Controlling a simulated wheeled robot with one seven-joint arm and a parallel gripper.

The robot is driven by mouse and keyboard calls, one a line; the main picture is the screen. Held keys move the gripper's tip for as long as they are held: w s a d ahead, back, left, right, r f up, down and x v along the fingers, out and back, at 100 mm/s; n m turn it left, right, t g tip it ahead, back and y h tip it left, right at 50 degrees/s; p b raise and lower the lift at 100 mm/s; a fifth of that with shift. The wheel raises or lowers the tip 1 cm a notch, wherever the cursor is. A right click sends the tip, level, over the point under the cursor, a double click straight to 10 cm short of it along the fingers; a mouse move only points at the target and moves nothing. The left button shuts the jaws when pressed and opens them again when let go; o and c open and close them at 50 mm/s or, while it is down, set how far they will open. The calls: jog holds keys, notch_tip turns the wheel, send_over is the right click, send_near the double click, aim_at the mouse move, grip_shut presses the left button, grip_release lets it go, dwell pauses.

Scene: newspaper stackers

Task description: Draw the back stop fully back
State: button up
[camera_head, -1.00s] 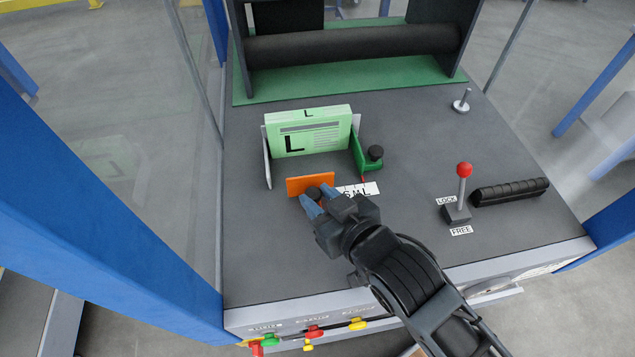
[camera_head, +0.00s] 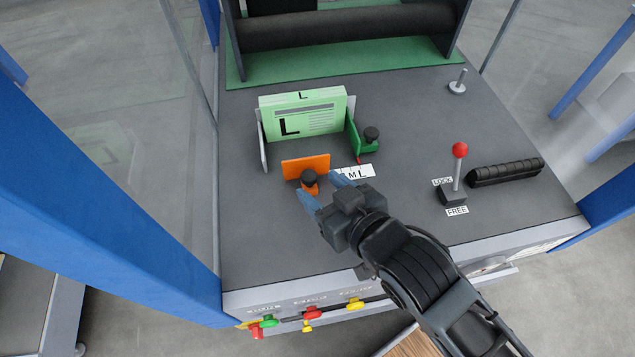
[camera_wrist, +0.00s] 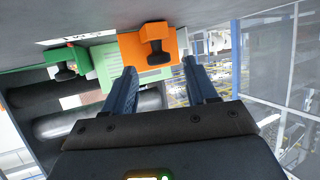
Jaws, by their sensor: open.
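The back stop is likely the orange plate (camera_head: 292,167) with a black knob (camera_head: 309,179) on its near side; it stands upright on the grey deck in front of the green newspaper stack (camera_head: 302,116). In the wrist view the orange plate (camera_wrist: 150,46) is beyond the fingers, its knob lying between their directions. My gripper (camera_head: 322,186) is open and empty, its fingers apart on the near side of the knob. I see no contact with the knob.
A green side stop (camera_head: 362,143) with a black knob stands right of the stack, by a white size label (camera_head: 358,172). A red-topped lever (camera_head: 458,165) stands between LOCK and FREE labels. A black ridged grip (camera_head: 506,171) lies right. A black roller (camera_head: 345,30) spans the back.

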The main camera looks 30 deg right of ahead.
jog(key=shift+v, duration=2.7)
jog(key=shift+s, duration=0.1)
jog(key=s, duration=0.6)
jog(key=s+d, duration=0.1)
jog(key=s, duration=0.3)
jog(key=shift+r, duration=0.35)
jog(key=s+d+r+t, duration=0.1)
jog(key=s+r, duration=0.4)
jog(key=s, duration=0.5)
jog(key=shift+d+r, duration=0.2)
jog(key=shift+d, duration=0.4)
